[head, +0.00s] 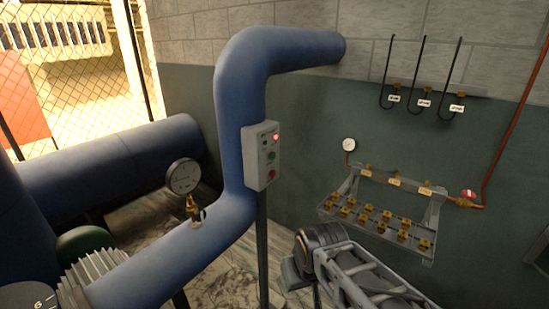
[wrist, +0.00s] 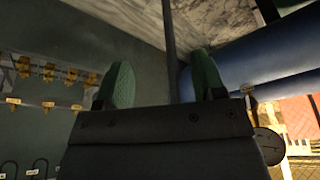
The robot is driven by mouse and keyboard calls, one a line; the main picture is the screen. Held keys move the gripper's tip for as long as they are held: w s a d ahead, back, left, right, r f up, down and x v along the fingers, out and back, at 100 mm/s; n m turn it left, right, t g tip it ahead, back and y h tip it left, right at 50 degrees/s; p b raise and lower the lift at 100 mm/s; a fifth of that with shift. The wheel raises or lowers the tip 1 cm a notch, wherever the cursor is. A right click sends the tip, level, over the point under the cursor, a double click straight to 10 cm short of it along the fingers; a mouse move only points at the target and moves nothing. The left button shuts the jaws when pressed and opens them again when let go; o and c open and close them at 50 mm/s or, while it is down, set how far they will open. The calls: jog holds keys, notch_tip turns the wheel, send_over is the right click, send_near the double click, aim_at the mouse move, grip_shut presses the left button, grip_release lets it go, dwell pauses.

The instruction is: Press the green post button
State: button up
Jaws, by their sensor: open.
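A pale grey button box (head: 258,158) stands on a thin dark post (head: 262,245) in front of the blue pipe in the head view. On its face are a green button (head: 271,156), a red button below it and a lit red lamp (head: 277,136) at the top. In the wrist view, my gripper (wrist: 161,80) is open and empty, its two green fingers spread apart. A thin dark pole (wrist: 169,40) shows between and beyond the fingers; the button face is not visible there. My gripper cannot be made out in the head view.
A large blue pipe (head: 240,100) bends behind the box and carries a gauge (head: 183,176). A brass-fitted manifold rack (head: 385,222) is on the right wall, below several hanging black hoses. Between box and rack is bare green wall (head: 305,130). My arm is at the lower right.

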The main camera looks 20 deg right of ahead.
grip_shut()
dwell(0.4)
dwell(1.1)
